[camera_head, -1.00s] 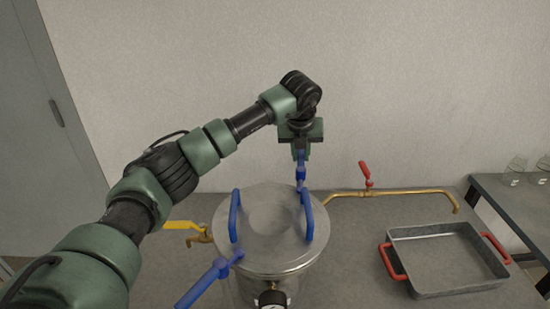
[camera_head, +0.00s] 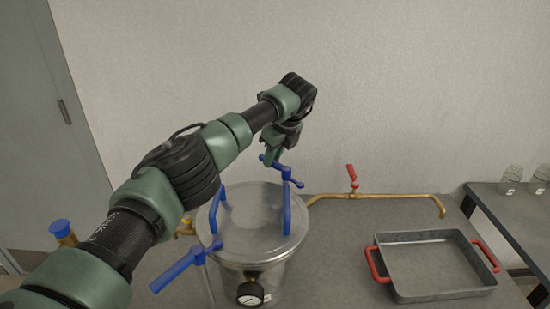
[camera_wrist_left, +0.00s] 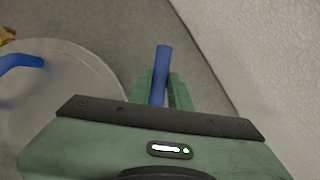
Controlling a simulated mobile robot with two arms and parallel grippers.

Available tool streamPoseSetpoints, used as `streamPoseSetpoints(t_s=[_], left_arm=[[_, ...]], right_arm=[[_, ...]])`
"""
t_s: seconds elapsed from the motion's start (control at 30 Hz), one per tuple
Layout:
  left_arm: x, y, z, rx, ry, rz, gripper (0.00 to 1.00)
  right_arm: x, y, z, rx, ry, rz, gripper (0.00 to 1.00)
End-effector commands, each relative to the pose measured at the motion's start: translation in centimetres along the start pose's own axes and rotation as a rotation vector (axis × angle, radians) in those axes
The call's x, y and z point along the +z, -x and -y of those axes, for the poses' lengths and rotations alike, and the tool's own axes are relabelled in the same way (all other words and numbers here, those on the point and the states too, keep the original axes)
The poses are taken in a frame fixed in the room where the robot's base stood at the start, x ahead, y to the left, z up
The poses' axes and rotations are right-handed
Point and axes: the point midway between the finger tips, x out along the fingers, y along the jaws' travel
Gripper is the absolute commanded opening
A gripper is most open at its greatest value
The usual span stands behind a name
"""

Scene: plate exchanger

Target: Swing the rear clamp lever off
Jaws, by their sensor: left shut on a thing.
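The rear clamp lever (camera_head: 289,172) is blue and sits at the back rim of the round metal vessel lid (camera_head: 255,212). Its handle points back and left. My left gripper (camera_head: 271,160) reaches in from the left, behind the lid, and is shut on the handle of this lever. In the left wrist view the blue lever handle (camera_wrist_left: 162,72) runs up between the green fingers. The grip point is partly hidden by the fingers. My right gripper is not in view.
The lid has two blue upright handles (camera_head: 287,212). A front clamp lever (camera_head: 178,272) points left, near a pressure gauge (camera_head: 251,293). A brass pipe with a red valve (camera_head: 352,178) runs behind. A metal tray (camera_head: 428,294) with red handles lies right. The wall is close behind.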

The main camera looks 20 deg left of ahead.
Motion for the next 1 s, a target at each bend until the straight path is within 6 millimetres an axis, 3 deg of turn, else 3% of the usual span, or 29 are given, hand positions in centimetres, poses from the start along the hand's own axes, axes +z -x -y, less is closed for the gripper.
streamPoseSetpoints(t_s=[0.4, 1.0], left_arm=[[0.0, 0.2, -1.0, 0.078, 0.197, 0.013, 0.00], [-0.1, 0.2, -1.2, 0.093, 0.232, 0.015, 0.00]], right_arm=[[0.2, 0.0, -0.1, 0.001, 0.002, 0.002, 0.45], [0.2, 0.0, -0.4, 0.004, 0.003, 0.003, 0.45]])
